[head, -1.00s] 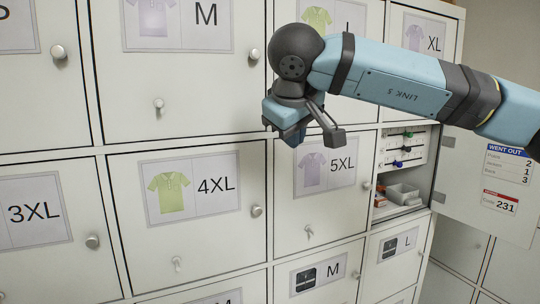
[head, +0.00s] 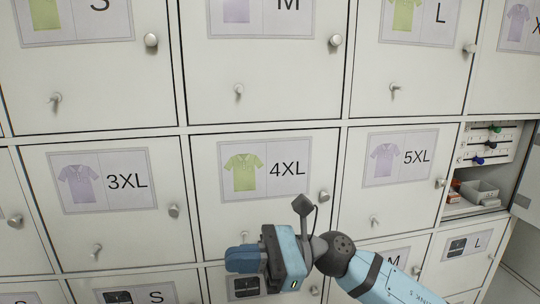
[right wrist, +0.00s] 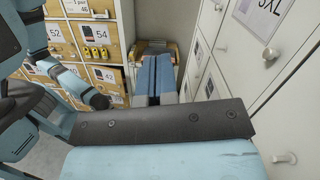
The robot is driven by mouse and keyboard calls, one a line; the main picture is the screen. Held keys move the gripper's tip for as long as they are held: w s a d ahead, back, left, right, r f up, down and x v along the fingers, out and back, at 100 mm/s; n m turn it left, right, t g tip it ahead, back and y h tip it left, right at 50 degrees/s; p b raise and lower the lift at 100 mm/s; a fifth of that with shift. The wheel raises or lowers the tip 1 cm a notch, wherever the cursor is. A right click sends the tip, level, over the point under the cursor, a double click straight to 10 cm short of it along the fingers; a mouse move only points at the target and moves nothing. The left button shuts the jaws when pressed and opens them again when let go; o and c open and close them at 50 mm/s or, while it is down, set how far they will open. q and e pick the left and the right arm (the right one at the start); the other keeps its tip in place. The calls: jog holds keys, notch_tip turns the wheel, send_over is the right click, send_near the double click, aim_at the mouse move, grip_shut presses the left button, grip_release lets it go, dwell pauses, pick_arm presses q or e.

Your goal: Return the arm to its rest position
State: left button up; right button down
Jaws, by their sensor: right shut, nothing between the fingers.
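My right gripper (head: 236,260) is low in the middle of the head view, in front of the lower locker doors. Its fingers are together with nothing between them, and they point left. My right arm (head: 380,280) reaches it from the bottom right edge. In the right wrist view the closed blue fingers (right wrist: 157,62) point away from the camera, clear of the white doors on the right. The gripper covers part of the door below the 4XL door (head: 290,205). My left gripper is not in view.
White locker doors with protruding knobs and small keys fill the head view. An open compartment (head: 505,150) at the right holds small bins, and its door (head: 529,178) stands open. Wooden numbered compartments (right wrist: 100,35) stand at the back left in the right wrist view.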

jog(key=w+d+f+n+t+h+p, duration=0.15)
jog(key=d+f+n+t, duration=0.4)
jog(key=n, duration=0.55)
jog(key=d+f+n+t+h, duration=0.3)
jog(key=f+n+t, duration=0.4)
jog(key=n+t, duration=0.25)
jog(key=w+d+f+n+t+h+p, duration=0.15)
jog(key=d+f+n+t, duration=0.4)
jog(key=n, duration=0.65)
jog(key=s+d+f+m+g+h, duration=0.2)
jog(key=s+d+f+m+h, duration=0.3)
jog(key=s+f+m, duration=0.3)
jog(key=s+d+f+m+g+h+p, duration=0.1)
jog(key=s+d+f+m+g+h, duration=0.2)
jog(key=s+f+m, duration=0.6)
notch_tip(320, 180, down, 5)
jog(key=shift+s+d+f+h, duration=0.2)
jog(key=shift+s+d+h, duration=0.55)
jog(key=shift+d+h, duration=0.35)
jog(key=shift+d, duration=0.1)
